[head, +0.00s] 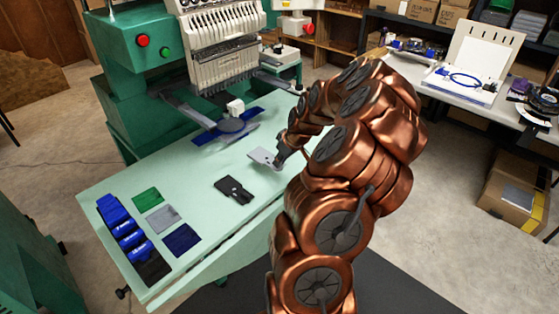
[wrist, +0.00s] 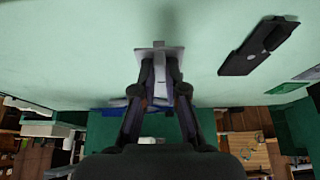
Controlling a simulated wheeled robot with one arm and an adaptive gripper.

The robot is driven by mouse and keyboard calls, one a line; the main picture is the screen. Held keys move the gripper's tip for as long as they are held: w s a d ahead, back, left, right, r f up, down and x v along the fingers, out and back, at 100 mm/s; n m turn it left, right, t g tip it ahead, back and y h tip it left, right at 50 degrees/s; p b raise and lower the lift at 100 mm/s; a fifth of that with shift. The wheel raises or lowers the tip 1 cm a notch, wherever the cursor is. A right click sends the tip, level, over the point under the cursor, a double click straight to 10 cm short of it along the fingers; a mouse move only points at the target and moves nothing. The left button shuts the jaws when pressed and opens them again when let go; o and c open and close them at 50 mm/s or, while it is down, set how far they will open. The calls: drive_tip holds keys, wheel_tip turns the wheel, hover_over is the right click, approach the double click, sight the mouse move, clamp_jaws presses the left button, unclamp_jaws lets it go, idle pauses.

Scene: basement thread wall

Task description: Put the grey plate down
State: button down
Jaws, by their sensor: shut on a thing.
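A small light grey plate (head: 262,156) is held by my gripper (head: 279,159) over the right part of the pale green table (head: 110,188). In the wrist view my gripper (wrist: 160,90) has its fingers closed in on the grey plate (wrist: 145,51), whose flat part sticks out past the tips. I cannot tell whether the plate touches the table or hangs just above it. The fingers hide part of it.
A black clamp-like piece (head: 233,189) lies nearby on the table. Green (head: 147,198), grey (head: 163,218) and dark blue (head: 181,239) flat pieces lie at left beside blue bins (head: 122,226). A blue frame (head: 228,129) sits under the embroidery machine (head: 222,50).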

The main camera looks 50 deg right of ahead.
sight(267, 158)
drive_tip(key=shift+w+d, duration=0.95)
drive_tip(key=shift+d, duration=0.1)
drive_tip(key=shift+w+d+f+p, duration=0.1)
drive_tip(key=shift+f+p, duration=0.1)
drive_tip(key=shift+p, duration=0.15)
wheel_tip(267, 158, down, 3)
drive_tip(key=shift+r+p, duration=0.1)
drive_tip(key=shift+p, duration=0.5)
drive_tip(key=shift+f, duration=0.3)
drive_tip(key=shift+f+b, duration=0.25)
drive_tip(key=shift+b, duration=0.1)
drive_tip(key=c, duration=1.2)
unclamp_jaws()
drive_tip(key=shift+r, duration=0.1)
